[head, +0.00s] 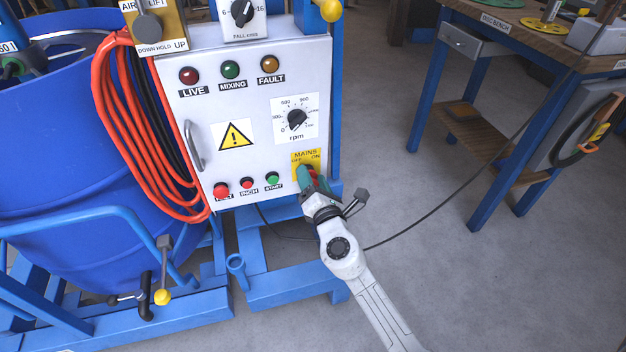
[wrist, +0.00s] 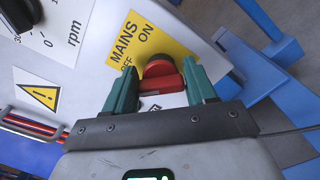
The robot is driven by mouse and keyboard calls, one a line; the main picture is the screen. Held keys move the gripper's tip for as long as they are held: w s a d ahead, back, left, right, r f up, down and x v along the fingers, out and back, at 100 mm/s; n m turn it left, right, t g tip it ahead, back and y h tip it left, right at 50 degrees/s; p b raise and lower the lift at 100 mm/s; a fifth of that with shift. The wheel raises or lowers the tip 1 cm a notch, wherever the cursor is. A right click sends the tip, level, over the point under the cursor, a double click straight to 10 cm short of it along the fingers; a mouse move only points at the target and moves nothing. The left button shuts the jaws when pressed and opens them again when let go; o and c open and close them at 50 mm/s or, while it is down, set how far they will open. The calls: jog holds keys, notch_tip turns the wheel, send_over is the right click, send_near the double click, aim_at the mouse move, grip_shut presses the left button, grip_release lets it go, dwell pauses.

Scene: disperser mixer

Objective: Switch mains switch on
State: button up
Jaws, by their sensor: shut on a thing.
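The mains switch is a red rotary handle (wrist: 160,82) on a yellow plate (head: 305,155) marked MAINS, OFF and ON, at the lower right of the white control panel. In the wrist view the yellow plate (wrist: 150,40) shows behind the handle. My gripper (head: 312,180) reaches the handle from the front, and its green fingers (wrist: 161,88) are shut on either side of it. The fingers partly hide the handle in the head view. I cannot tell for sure whether it points to OFF or ON.
The white panel (head: 245,110) also carries an rpm dial (head: 297,118), LIVE, MIXING and FAULT lamps, and a row of small buttons (head: 246,183) left of the switch. A metal pull handle (head: 194,145) sticks out at its left. A workbench (head: 530,60) stands right, with open floor between.

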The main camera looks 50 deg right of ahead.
jog(key=shift+c, duration=0.6)
jog(key=shift+f+m, duration=0.1)
jog(key=shift+m, duration=0.2)
jog(key=m+b, duration=0.2)
jog(key=shift+f+m, duration=0.2)
jog(key=shift+m, duration=0.2)
jog(key=m+b, duration=0.4)
jog(key=m, duration=0.1)
jog(key=shift+f, duration=0.15)
jog(key=m+b, duration=0.3)
jog(key=m, duration=0.2)
jog(key=shift+f, duration=0.15)
jog(key=shift+m+b, duration=1.65)
jog(key=shift+m, duration=0.65)
